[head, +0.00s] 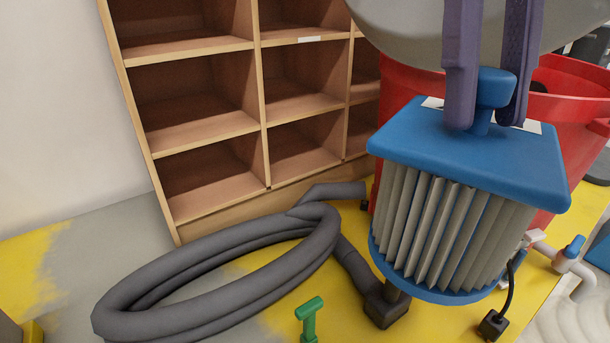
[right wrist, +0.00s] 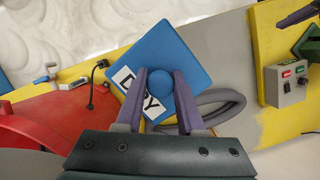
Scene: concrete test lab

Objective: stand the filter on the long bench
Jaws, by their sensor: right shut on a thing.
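The filter (head: 450,215) has a blue square cap, pale pleated sides and a blue round base. It is close to upright in the head view. My right gripper (head: 488,112) is shut on the blue knob on its cap, from above. In the right wrist view the cap (right wrist: 182,62) shows with a partly covered white label, and the gripper (right wrist: 160,78) has a finger on each side of the knob. The filter seems held above the worn yellow-and-grey surface (head: 60,265); I cannot tell whether this is the long bench. A purple finger, perhaps my left gripper's (right wrist: 298,14), is cut off.
A coiled grey hose (head: 225,270) lies left of the filter, its end close under the base. A wooden cubby shelf (head: 200,135) stands behind. A red tub (head: 570,95) is behind right. A valve (head: 568,255), a black plug (head: 493,325) and a green handle (head: 308,318) are near.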

